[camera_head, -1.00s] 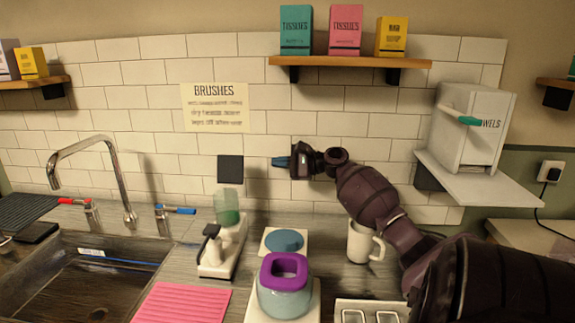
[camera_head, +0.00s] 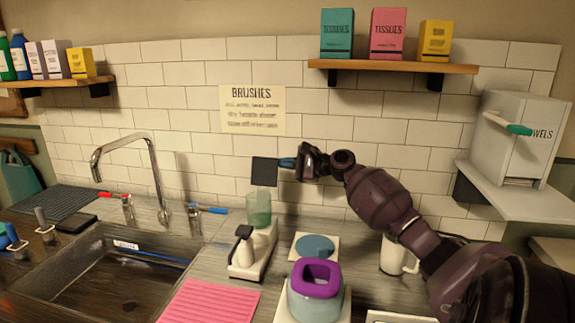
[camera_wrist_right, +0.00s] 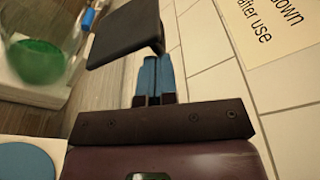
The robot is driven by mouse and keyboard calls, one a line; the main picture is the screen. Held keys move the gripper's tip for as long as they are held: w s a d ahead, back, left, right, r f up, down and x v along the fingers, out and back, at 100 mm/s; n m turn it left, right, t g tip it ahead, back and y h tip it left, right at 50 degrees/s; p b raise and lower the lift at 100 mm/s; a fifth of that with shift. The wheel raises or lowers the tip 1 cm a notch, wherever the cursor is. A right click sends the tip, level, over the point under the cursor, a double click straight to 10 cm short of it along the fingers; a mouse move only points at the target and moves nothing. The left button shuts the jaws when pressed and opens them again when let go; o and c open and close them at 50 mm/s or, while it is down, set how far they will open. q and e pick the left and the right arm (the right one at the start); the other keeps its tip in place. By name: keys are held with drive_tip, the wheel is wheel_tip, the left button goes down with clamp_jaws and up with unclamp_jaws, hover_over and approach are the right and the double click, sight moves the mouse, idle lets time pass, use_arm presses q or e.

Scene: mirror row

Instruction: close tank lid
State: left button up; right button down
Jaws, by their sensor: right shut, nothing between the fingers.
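The tank (camera_head: 259,209) is a clear container with green contents, on a white base on the counter. Its dark square lid (camera_head: 264,171) stands upright, raised above the tank against the tiled wall. My right gripper (camera_head: 285,162) is shut and empty, with its blue fingertips at the lid's right edge. In the right wrist view the shut blue fingers (camera_wrist_right: 155,76) reach the near edge of the dark lid (camera_wrist_right: 125,32); I cannot tell whether they touch it. The green tank (camera_wrist_right: 38,62) shows at the upper left there. My left gripper is not in view.
A white dispenser with a dark top (camera_head: 244,247) stands in front of the tank. A purple-rimmed jar (camera_head: 316,300), a blue disc (camera_head: 315,246) and a white mug (camera_head: 393,256) are to the right. The faucet (camera_head: 152,165) and sink are left. A wall shelf (camera_head: 395,67) hangs above.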

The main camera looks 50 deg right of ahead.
drive_tip(key=shift+s+a+r+n+p, duration=0.15)
drive_tip(key=shift+r+n+p, duration=0.15)
drive_tip(key=shift+p, duration=0.2)
drive_tip(key=shift+a+n+p, duration=0.15)
drive_tip(key=shift+n+p, duration=0.15)
drive_tip(key=shift+p, duration=0.1)
